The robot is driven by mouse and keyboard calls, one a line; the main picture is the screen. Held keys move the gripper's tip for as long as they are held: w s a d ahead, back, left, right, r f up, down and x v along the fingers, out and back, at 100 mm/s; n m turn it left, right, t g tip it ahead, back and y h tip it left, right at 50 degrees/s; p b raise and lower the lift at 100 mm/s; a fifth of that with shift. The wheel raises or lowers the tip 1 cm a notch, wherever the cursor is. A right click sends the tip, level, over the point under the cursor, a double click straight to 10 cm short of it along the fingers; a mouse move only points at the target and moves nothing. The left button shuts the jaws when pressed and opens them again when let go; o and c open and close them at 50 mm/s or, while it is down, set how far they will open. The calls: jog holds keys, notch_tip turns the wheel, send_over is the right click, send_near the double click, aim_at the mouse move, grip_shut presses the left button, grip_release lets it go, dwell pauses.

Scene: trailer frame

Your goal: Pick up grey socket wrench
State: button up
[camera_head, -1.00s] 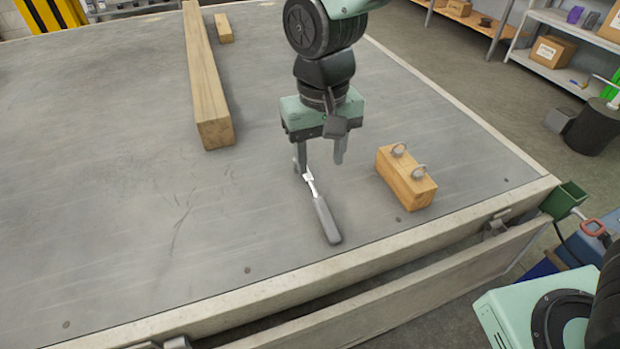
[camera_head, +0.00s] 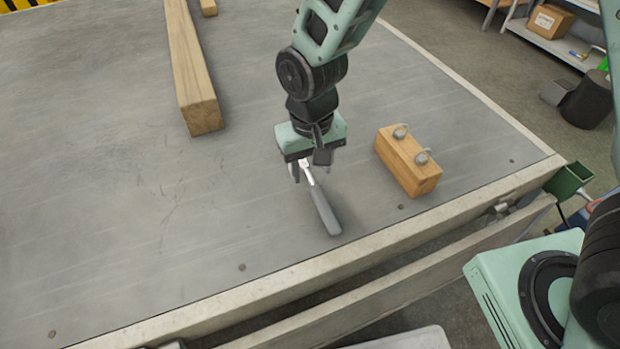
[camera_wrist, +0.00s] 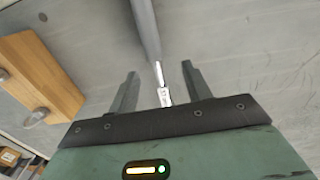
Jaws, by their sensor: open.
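The grey socket wrench (camera_head: 324,208) lies on the grey trailer bed, its grey handle toward the near edge and its silver shaft and head under my gripper. My gripper (camera_head: 310,175) points down, low over the head end, and is open. In the wrist view the wrench (camera_wrist: 147,35) runs between the two spread fingers of my gripper (camera_wrist: 156,80), with its silver part in the gap. Neither finger appears to touch it. The far end of the head is hidden by the gripper body.
A wooden block (camera_head: 410,165) with two metal rings stands close to the right of my gripper; it also shows in the wrist view (camera_wrist: 38,72). A long wooden beam (camera_head: 192,80) lies to the left. The trailer bed (camera_head: 90,200) is clear at left.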

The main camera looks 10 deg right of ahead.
aim_at(315, 186)
jog(key=shift+s+d+f, duration=0.1)
jog(key=shift+d+f, duration=0.05)
jog(key=shift+f, duration=0.85)
jog(key=shift+s+d+f, duration=0.1)
jog(key=shift+d+f, duration=0.05)
jog(key=shift+f, duration=0.85)
jog(key=shift+d+f, duration=0.15)
jog(key=shift+f, duration=0.85)
grip_shut()
